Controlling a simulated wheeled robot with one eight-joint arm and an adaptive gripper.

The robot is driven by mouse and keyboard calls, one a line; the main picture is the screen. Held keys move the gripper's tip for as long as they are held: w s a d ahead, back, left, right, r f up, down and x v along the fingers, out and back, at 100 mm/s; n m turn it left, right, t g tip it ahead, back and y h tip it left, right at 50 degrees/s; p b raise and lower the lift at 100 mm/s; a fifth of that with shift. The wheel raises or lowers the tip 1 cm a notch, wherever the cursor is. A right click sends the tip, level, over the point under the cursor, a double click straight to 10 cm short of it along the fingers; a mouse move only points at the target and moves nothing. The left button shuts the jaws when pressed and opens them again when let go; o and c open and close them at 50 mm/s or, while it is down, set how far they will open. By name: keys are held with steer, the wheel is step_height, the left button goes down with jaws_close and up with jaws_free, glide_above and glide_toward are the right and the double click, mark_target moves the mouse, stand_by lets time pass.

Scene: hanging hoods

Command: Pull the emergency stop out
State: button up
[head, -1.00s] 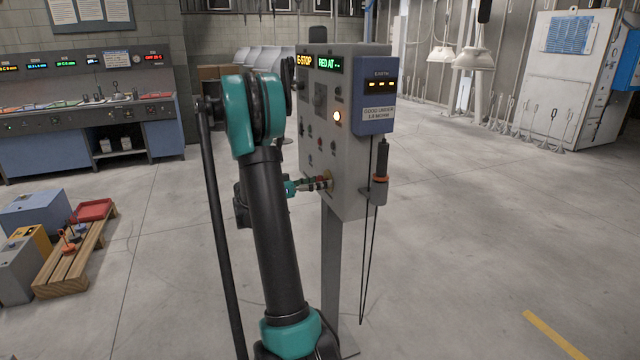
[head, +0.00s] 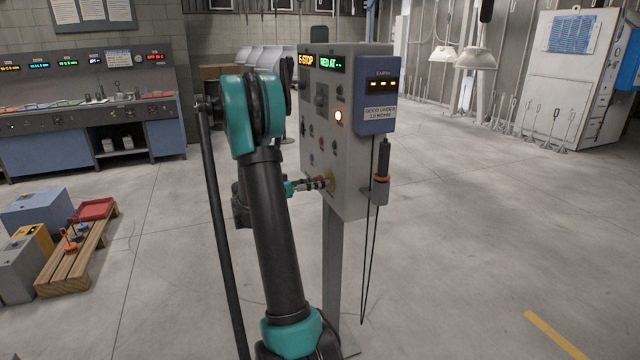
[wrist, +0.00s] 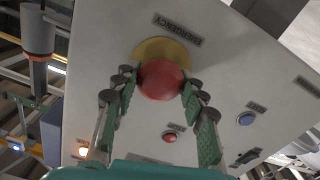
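The emergency stop is a red mushroom button (wrist: 161,80) on a yellow round plate (wrist: 178,49), under an "EMERGENCY" label in the wrist view. My gripper (wrist: 159,84) has its green-padded fingers on either side of the button, the tips close to its edges. Whether both fingers press on it cannot be told. In the head view my gripper (head: 318,184) reaches the lower front of the grey control box (head: 352,195), and its fingers largely hide the button there.
A blue meter unit (head: 377,95) and a grey holder with a black handle (head: 380,175) and hanging cables are on the box's right side. A blue button (wrist: 246,118) and smaller red button (wrist: 170,137) are nearby. The floor to the right is open.

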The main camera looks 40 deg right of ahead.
steer(key=o, duration=0.4)
steer(key=shift+a, duration=0.1)
steer(key=shift+o, duration=0.2)
steer(key=shift+w+a, duration=0.1)
steer(key=v, duration=1.1)
steer(key=shift+a, duration=0.4)
steer(key=shift+f, duration=0.1)
